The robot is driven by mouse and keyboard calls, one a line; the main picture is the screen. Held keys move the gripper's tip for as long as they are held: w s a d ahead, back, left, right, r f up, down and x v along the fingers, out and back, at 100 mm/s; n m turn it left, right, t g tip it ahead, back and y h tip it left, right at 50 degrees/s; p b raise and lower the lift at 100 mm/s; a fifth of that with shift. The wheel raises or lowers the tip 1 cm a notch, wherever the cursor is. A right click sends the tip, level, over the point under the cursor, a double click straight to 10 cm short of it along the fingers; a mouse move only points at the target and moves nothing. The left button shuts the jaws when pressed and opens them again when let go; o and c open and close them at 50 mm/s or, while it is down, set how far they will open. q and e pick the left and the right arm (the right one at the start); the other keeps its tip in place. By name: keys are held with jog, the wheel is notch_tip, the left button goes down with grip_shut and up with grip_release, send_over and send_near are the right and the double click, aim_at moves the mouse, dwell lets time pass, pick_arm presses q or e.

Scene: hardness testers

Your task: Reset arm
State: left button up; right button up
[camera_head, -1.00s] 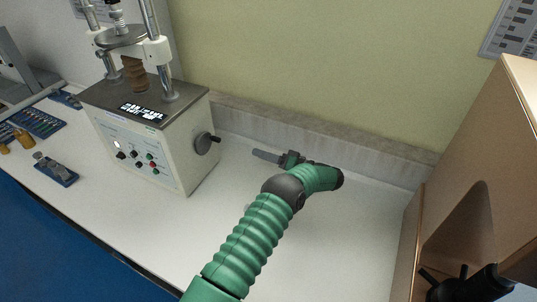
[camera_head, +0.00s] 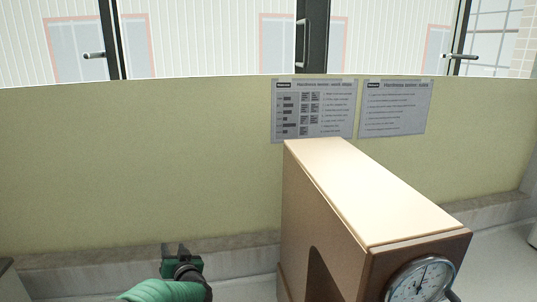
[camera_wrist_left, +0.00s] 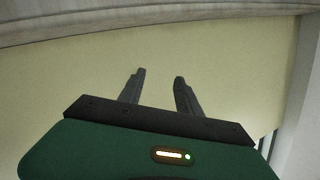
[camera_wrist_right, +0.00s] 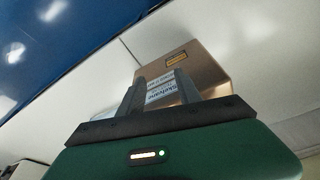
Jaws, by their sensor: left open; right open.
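My left gripper (camera_head: 175,251) shows at the bottom of the head view, left of the tan hardness tester (camera_head: 390,205). Its fingers point up in the picture, in front of the low ledge along the wall. In the left wrist view its two fingers (camera_wrist_left: 160,77) are apart, with nothing between them. My right gripper is outside the head view. In the right wrist view its two fingers (camera_wrist_right: 159,84) are apart, and a brown boxy body (camera_wrist_right: 187,75) with labels shows behind them; whether they touch it cannot be told.
The tan tester has a round dial gauge (camera_head: 421,281) on its front. Two printed sheets (camera_head: 313,108) (camera_head: 396,107) hang on the yellow-green wall (camera_head: 120,165). Windows are above. The wall left of the tester is clear. A blue floor (camera_wrist_right: 60,40) shows in the right wrist view.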

pick_arm(q)
jog(key=s+d+f+m+g+h, duration=0.25)
jog(key=s+d+h, duration=0.25)
jog(key=s+d, duration=0.3)
jog(key=s+d+f+m+g+h, duration=0.1)
jog(key=s+d+f+h, duration=0.25)
jog(key=s+d, duration=0.45)
jog(key=s+f+g, duration=0.2)
jog(key=s+g, duration=0.1)
jog(key=s, duration=0.8)
jog(key=s+f+g+h, duration=0.1)
jog(key=s+f+g, duration=0.2)
jog(key=s, duration=0.8)
jog(key=shift+f+g, duration=0.3)
jog(key=shift+g, duration=0.05)
jog(key=shift+w+d+n, duration=0.1)
jog(key=shift+d+n, duration=0.05)
jog(key=shift+n, duration=0.1)
jog(key=shift+c, duration=0.5)
